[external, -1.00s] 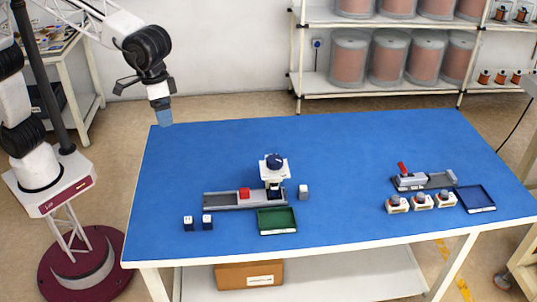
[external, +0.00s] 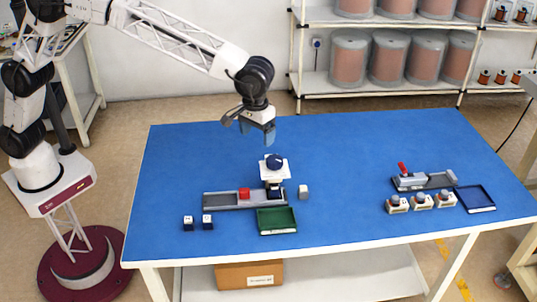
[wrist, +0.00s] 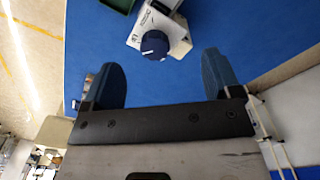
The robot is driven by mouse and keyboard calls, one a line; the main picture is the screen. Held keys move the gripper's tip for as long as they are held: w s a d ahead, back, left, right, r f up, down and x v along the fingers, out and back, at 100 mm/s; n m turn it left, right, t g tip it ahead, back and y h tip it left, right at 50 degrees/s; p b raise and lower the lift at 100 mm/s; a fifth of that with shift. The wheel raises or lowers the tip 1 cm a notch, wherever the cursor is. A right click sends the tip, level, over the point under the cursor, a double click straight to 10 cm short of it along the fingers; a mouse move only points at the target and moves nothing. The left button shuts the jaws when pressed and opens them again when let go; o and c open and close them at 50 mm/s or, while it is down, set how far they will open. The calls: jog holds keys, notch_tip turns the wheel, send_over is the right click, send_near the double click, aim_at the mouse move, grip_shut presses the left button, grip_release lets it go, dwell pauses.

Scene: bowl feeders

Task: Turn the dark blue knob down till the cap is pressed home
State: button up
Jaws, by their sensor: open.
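The dark blue knob (external: 274,161) sits on top of a white press head (external: 274,172) near the table's middle. In the wrist view the knob (wrist: 154,44) lies beyond and between the fingertips, with a white pointer line on its top. Under the press head is the end of a grey track (external: 225,201); a red block (external: 244,193) stands on the track. Whether a cap is under the press cannot be told. My gripper (external: 258,134) is open and empty, above and behind the knob; it also shows in the wrist view (wrist: 162,80), touching nothing.
A green tray (external: 277,222) lies in front of the track, and a small grey-white block (external: 303,191) is right of it. Two dark blue blocks (external: 198,223) stand at front left. A second track with a red handle (external: 402,169), several grey-topped pieces (external: 421,201) and a blue tray (external: 476,199) are at right.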

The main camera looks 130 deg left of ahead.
jog(key=n, duration=0.1)
send_over(274, 159)
notch_tip(274, 159, down, 4)
jog(key=shift+f, duration=0.15)
jog(key=shift+f, duration=3.75)
jog(key=shift+c, duration=0.3)
jog(key=c, duration=0.9)
